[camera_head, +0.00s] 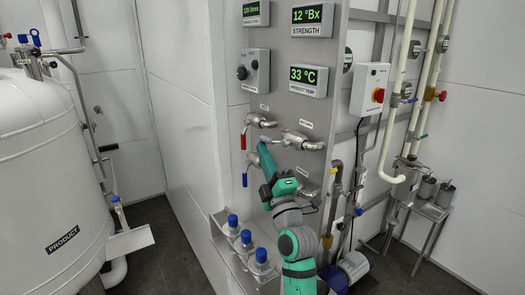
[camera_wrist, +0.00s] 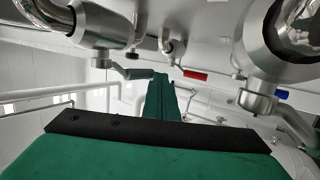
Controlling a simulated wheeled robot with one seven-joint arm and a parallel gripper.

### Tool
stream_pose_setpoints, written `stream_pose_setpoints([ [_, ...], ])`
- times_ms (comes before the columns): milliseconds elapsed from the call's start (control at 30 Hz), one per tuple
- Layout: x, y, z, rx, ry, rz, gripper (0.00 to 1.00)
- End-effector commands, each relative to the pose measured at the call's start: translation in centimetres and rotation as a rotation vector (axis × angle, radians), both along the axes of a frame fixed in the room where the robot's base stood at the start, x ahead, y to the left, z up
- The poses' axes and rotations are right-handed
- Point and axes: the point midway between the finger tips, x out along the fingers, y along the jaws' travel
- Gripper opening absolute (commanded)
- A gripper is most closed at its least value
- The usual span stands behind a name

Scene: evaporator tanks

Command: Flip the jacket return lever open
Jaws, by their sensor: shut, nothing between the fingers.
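A steel valve (camera_head: 303,141) sits on the grey panel under a small label too blurred to read surely; I cannot confirm it is the jacket return. A grey lever (camera_head: 270,140) reaches left from it, close to my gripper (camera_head: 262,147). In the wrist view, my green gripper (camera_wrist: 163,82) is shut and empty. A grey lever (camera_wrist: 137,73) on the left valve (camera_wrist: 103,25) lies just left of the fingertips; contact is unclear. Another valve (camera_wrist: 285,35) with a grey lever (camera_wrist: 292,122) is at right.
A red lever (camera_head: 243,140) hangs at the panel's upper left, and a blue lever (camera_head: 245,179) hangs lower. A shelf with blue-capped bottles (camera_head: 246,240) is below. A control box (camera_head: 370,89) and pipes are at right. A white product tank (camera_head: 50,170) stands at left.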

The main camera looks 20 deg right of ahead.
Motion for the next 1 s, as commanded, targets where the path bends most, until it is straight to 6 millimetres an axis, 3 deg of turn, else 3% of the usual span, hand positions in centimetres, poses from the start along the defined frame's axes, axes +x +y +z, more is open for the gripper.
stream_pose_setpoints([
  [300,-5.1,-0.6,-3.0,0.001,0.000,-0.003,0.00],
  [500,-7.4,-0.7,-4.4,0.001,0.001,-0.002,0.00],
  [1000,-8.3,-0.7,-4.9,0.000,0.000,0.000,0.00],
])
